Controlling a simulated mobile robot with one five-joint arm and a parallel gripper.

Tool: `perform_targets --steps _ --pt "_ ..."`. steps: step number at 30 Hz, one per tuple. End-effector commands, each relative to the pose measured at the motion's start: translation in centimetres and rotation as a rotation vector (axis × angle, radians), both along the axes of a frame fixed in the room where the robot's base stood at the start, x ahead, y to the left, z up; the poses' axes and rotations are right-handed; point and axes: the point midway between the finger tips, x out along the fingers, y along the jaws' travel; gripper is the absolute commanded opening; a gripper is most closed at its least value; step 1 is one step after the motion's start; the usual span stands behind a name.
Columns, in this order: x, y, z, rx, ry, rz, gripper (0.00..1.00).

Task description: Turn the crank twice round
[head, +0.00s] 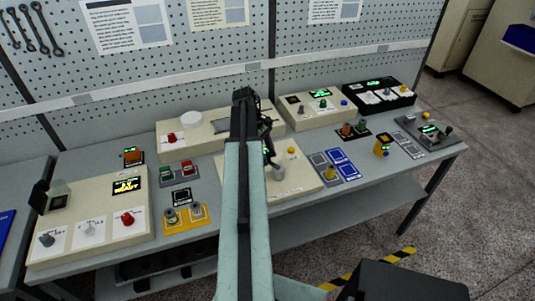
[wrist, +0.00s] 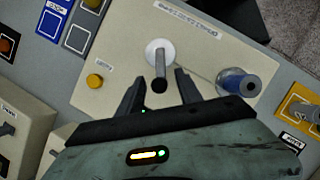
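A grey post with a dark round end (wrist: 160,70), which looks like the crank, rises from a white round base (wrist: 157,46) on a cream panel (wrist: 120,45). In the head view the post (head: 278,173) stands beside my arm, in front of my gripper (head: 268,148). In the wrist view my gripper (wrist: 160,90) is open, one finger on each side of the post's dark end. I see gaps on both sides; contact is not visible.
A yellow button (wrist: 94,80) is on the same panel. Blue and grey pads (head: 343,170) lie beside it on the bench. A white-knobbed box (head: 180,138) stands behind, left of my arm. Other control panels crowd the bench.

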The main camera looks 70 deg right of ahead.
Motion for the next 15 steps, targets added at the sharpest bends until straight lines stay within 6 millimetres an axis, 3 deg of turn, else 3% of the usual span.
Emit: perform_targets --steps 8,15 --pt "0.1 0.0 0.2 -0.001 0.000 0.001 0.42" --pt "1.1 -0.3 3.3 0.000 0.000 0.002 0.42"
